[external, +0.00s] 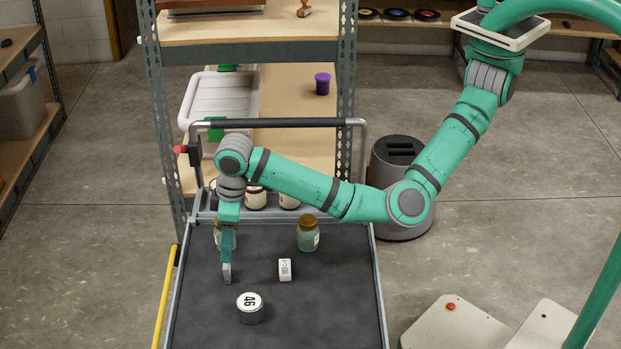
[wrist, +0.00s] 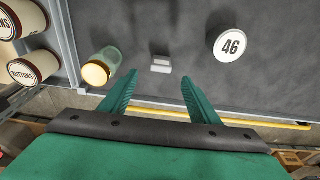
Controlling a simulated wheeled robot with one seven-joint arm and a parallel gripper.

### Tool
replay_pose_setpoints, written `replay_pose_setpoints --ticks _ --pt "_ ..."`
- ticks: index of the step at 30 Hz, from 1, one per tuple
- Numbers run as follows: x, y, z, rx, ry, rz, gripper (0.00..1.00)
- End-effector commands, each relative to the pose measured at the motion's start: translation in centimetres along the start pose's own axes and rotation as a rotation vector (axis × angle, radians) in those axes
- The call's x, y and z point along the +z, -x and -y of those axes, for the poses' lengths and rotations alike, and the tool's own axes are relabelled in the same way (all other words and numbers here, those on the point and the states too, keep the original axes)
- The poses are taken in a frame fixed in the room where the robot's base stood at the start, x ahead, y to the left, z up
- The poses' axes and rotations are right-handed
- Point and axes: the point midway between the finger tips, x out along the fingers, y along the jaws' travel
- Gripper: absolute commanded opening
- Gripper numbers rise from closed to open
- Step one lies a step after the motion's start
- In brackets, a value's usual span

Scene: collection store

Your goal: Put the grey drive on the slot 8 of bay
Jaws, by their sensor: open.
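A small pale grey-white block (external: 285,270) with dark print on it lies on the dark cart top. I cannot make out a bay with a numbered slot 8.
A tin marked 46 (external: 250,308) stands in front of the block. A lidded glass jar (external: 307,234) stands behind it; another jar (wrist: 100,68) is close to my gripper. Several labelled tins (wrist: 35,68) line the cart's back. The front right of the cart top (external: 325,315) is clear.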

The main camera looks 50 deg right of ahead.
Motion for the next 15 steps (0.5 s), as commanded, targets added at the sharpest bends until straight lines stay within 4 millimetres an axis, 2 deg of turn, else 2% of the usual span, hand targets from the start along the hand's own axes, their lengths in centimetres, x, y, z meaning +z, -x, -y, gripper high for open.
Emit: replay_pose_setpoints --ticks 4,11,15 --pt "0.0 -2.2 0.0 0.000 0.000 0.001 0.56" --pt "0.0 -3.8 0.1 -0.001 0.000 0.000 0.56" --pt "0.1 -5.4 0.3 -0.001 0.001 0.002 0.56"
